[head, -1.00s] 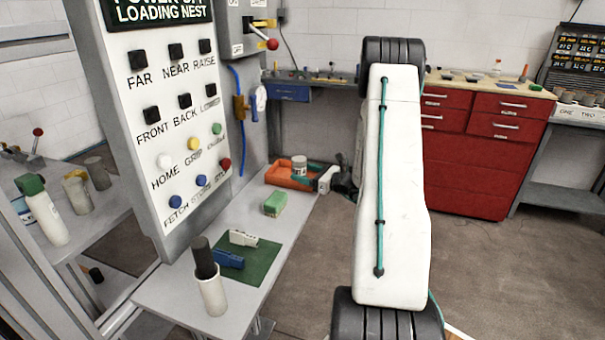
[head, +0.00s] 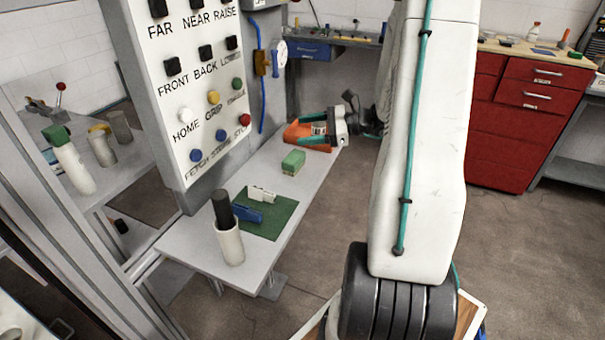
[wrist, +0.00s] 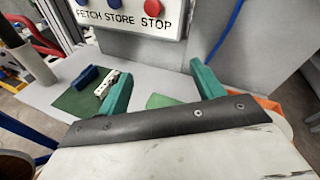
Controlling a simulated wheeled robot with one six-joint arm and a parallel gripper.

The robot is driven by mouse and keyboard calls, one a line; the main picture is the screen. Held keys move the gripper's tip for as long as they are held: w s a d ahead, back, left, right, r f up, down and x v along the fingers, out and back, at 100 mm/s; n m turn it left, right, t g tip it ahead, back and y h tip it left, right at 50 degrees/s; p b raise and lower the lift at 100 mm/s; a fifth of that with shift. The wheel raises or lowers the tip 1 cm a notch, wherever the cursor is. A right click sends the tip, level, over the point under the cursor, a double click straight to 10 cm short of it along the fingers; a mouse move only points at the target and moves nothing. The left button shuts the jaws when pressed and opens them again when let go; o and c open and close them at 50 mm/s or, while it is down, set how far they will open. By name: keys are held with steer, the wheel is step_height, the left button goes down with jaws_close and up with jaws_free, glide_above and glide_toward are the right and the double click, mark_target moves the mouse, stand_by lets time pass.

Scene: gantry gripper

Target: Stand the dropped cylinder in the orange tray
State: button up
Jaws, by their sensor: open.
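The orange tray (head: 297,135) sits at the far end of the grey bench in the head view. A pale jar-like cylinder (head: 319,128) shows in or just behind it, partly hidden. My gripper (head: 318,141) is at the tray's right side, with a teal finger low across its front. In the wrist view my gripper (wrist: 160,70) has its two teal fingers wide apart with nothing held between them. A bit of the orange tray (wrist: 268,104) shows behind the right finger. A small dark cylinder (head: 121,227) lies low beyond the panel post, near the floor at left.
A green block (head: 293,162), a green mat (head: 272,224) with blue and white clamps, and a white cup (head: 230,245) holding a dark rod stand along the bench. The button panel (head: 200,85) rises at its left. Open floor lies right of the bench.

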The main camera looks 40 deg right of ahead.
steer(key=s+a+r+n+g, duration=0.3)
steer(key=a+n+g, duration=0.1)
steer(key=a, duration=0.4)
steer(key=s+a+r+n+g+h, duration=0.1)
steer(key=s+a+r+n+g, duration=0.2)
steer(key=a+n, duration=0.35)
steer(key=s+a+r+n+g, duration=0.3)
steer(key=a+g, duration=0.1)
steer(key=a, duration=0.5)
steer(key=s+a+r+n+h, duration=0.2)
steer(key=s+n+h, duration=0.7)
steer(key=s, duration=0.5)
steer(key=shift+s+a+n, duration=0.15)
steer(key=shift+a+n, duration=0.45)
steer(key=shift+n, duration=0.45)
